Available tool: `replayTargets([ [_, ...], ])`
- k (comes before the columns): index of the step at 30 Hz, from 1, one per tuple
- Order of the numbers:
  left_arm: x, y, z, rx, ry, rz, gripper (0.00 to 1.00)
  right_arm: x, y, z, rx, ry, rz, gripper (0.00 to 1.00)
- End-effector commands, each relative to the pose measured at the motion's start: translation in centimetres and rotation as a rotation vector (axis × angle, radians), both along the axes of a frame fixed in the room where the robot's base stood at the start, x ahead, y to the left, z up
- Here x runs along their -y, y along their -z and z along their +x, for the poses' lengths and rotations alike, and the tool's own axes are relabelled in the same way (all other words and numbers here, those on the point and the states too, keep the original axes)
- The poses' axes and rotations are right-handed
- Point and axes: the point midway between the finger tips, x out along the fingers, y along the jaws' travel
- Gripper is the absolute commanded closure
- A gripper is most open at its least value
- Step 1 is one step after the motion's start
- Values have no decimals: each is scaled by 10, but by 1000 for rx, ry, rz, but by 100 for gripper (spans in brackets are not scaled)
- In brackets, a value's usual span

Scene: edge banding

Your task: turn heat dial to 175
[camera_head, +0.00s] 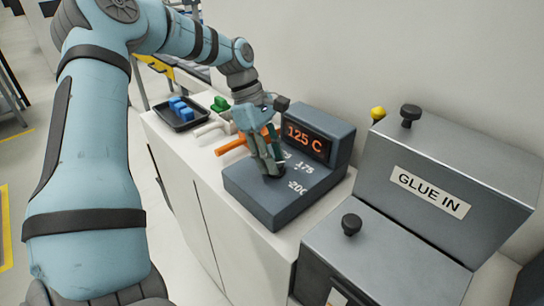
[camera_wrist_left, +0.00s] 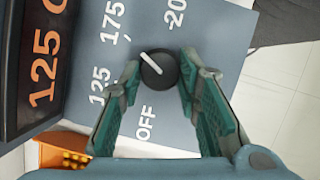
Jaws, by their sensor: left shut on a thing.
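The heat control box (camera_head: 262,195) is dark grey and stands on the white cabinet. Its orange display (camera_head: 306,139) reads 125 C. In the head view the gripper mostly hides the dial. My right gripper is not in view.
A grey GLUE IN machine (camera_head: 450,170) with black knobs stands to the right. Left of the box are an orange-handled tool (camera_head: 231,146) and a black tray (camera_head: 181,118) with blue blocks.

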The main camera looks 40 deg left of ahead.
Motion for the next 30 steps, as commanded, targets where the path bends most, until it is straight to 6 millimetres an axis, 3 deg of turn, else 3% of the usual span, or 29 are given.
replayTargets([
  [3,0,0,0,1,0,1,97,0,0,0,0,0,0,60],
  [4,0,0,0,1,0,1,65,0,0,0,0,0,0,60],
  [7,0,0,0,0,-1,1,49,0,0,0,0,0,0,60],
  [16,-1,-1,0,0,-1,1,49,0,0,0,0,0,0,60],
  [19,-5,-10,0,2,-2,1,49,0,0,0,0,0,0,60],
  [30,-41,-96,-6,2,-4,3,49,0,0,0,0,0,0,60],
])
